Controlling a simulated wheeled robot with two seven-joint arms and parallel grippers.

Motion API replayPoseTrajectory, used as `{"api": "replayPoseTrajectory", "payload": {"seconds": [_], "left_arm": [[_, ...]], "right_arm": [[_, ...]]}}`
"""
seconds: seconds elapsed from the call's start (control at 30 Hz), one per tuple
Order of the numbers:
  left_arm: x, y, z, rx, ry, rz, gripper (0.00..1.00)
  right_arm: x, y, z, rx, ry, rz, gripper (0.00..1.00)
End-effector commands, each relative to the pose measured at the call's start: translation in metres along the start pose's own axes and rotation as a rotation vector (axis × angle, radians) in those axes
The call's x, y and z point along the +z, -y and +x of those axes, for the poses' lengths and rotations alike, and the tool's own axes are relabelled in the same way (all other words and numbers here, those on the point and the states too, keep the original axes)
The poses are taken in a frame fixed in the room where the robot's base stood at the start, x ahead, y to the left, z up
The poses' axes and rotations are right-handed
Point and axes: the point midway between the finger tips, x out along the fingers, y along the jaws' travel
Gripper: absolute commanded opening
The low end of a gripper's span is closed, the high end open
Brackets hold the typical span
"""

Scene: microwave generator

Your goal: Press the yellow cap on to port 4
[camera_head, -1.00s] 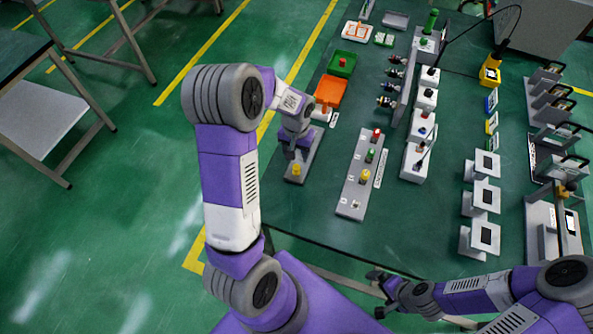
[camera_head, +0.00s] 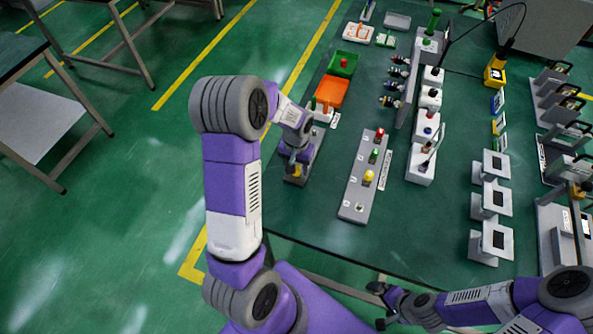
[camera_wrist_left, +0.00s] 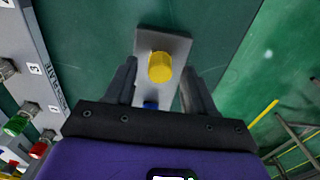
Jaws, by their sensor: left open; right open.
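A yellow cap (camera_head: 297,170) stands at the near end of a narrow grey strip (camera_head: 293,180) on the left of the table. My left gripper (camera_head: 295,162) is open above this end. In the left wrist view the cap (camera_wrist_left: 160,67) shows between the two open fingers, with space on both sides; a blue piece (camera_wrist_left: 150,106) is behind it. To the right, a grey port plate (camera_head: 351,193) carries a red cap (camera_head: 379,134), a green cap (camera_head: 374,156) and another yellow cap (camera_head: 368,177). Its nearest port (camera_head: 360,207) has no cap. My right gripper (camera_head: 379,305) is open near the table's front edge.
White blocks (camera_head: 421,163) stand right of the port plate, and white stands (camera_head: 491,205) further right. Bare table lies between strip and plate.

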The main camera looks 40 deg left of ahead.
Motion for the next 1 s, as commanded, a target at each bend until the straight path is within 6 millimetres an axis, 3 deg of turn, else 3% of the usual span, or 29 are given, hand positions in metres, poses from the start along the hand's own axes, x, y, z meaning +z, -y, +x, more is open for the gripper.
{"api": "replayPoseTrajectory", "payload": {"seconds": [0.7, 1.0], "left_arm": [[0.0000, 0.0001, 0.0001, 0.000, 0.000, 0.000, 0.54], [0.0000, 0.0000, 0.0001, 0.000, 0.000, 0.000, 0.08]], "right_arm": [[0.0000, 0.0001, -0.0004, 0.000, 0.000, 0.000, 1.00], [0.0000, 0.0001, -0.0004, 0.000, 0.000, 0.000, 1.00]]}}
